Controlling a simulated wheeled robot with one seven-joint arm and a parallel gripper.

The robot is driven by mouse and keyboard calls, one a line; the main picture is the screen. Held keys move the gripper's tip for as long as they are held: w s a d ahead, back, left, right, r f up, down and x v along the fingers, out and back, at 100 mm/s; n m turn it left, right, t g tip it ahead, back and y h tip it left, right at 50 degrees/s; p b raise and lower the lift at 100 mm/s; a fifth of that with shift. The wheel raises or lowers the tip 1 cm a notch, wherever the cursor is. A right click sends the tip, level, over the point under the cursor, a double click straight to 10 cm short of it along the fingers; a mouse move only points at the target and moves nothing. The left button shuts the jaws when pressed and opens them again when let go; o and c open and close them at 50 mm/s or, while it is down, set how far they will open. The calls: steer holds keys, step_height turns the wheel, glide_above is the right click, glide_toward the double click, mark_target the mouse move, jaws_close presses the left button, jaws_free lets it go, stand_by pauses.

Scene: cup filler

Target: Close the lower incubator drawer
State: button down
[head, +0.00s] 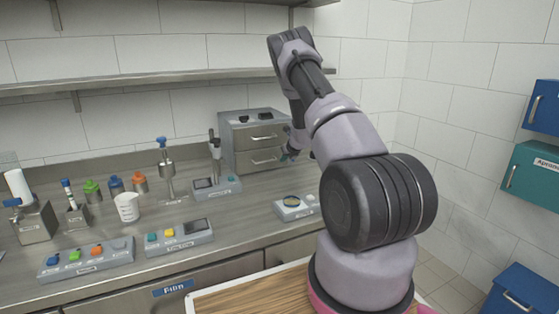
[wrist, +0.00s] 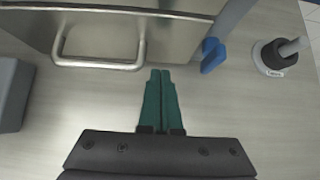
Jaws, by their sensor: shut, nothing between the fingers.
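The grey incubator (head: 232,118) stands on the counter against the wall, with two drawers one above the other. The lower drawer (head: 243,161) has a bar handle and looks about flush with the upper drawer; I cannot tell whether a small gap is left. My gripper (head: 287,154) is near the right end of the drawer front, partly hidden by my arm. In the wrist view its teal fingers (wrist: 160,73) are together and empty, pointing toward a metal front. They are just right of a silver bar handle (wrist: 98,65) and do not hold it.
A blue clip-like part (wrist: 213,55) and a dark round base with a rod (wrist: 274,55) are to the right of the fingers. A grey block (wrist: 12,95) is at left. A stand device (head: 216,185) is left of the incubator, and a small dish unit (head: 294,208) is in front.

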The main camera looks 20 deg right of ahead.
steer(key=s+v, duration=0.1)
steer(key=v, duration=1)
steer(key=s+a+r+n+y, duration=0.3)
steer(key=a+r+n, duration=0.4)
steer(key=a+r, duration=0.5)
steer(key=s+a+r+n+g+y, duration=0.1)
steer(key=s+a+r+n, duration=0.3)
steer(key=s+r, duration=0.25)
steer(key=s+a+r+n+y, duration=0.1)
steer(key=s+a+r+n, duration=0.35)
steer(key=r, duration=0.35)
steer(key=s+a+r+n+h, duration=0.1)
steer(key=s+r+n, duration=0.1)
steer(key=s+n, duration=0.6)
steer(key=s+a+r+n+h, duration=0.2)
steer(key=s+n, duration=0.6)
steer(key=s, duration=1.1)
steer(key=shift+s+r+g, duration=0.3)
steer(key=shift+r+g, duration=0.1)
steer(key=shift+r, duration=0.25)
steer(key=shift+d, duration=0.1)
